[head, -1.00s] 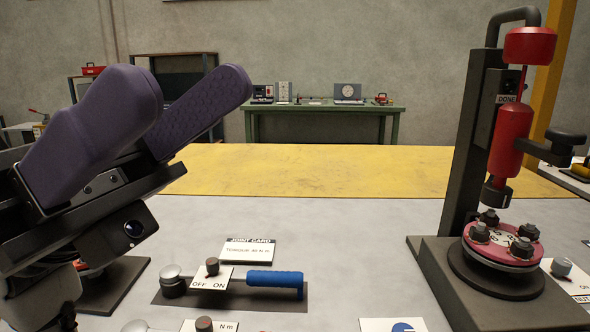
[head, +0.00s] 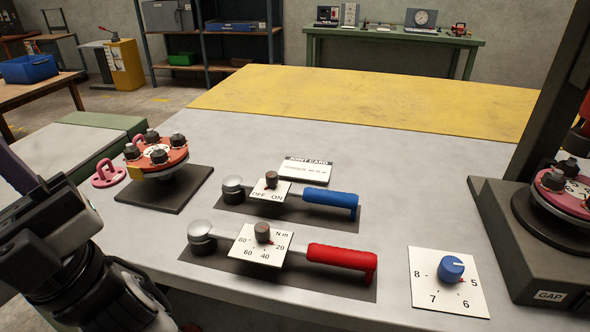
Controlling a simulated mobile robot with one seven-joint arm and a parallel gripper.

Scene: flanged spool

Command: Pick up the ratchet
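Two ratchet-shaped tools lie on dark mats on the grey bench. The one with a blue handle (head: 330,199) has a round silver head at its left and an OFF/ON plate with a brown knob. In front of it, a red-handled tool (head: 340,257) carries an N m dial plate. The pictures do not name either as the ratchet; the blue-handled one has no torque scale. My gripper (head: 10,172) shows only as a purple sliver at the left edge, well left of both tools. Its fingertips are out of frame. Both tools lie free of it.
A red flanged spool (head: 156,154) with dark bolts stands on a dark base behind left. A joint card (head: 306,170) lies behind the tools. A blue-knob dial (head: 452,268) is at the front right, beside a dark press stand (head: 520,245). The yellow strip (head: 370,100) behind is clear.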

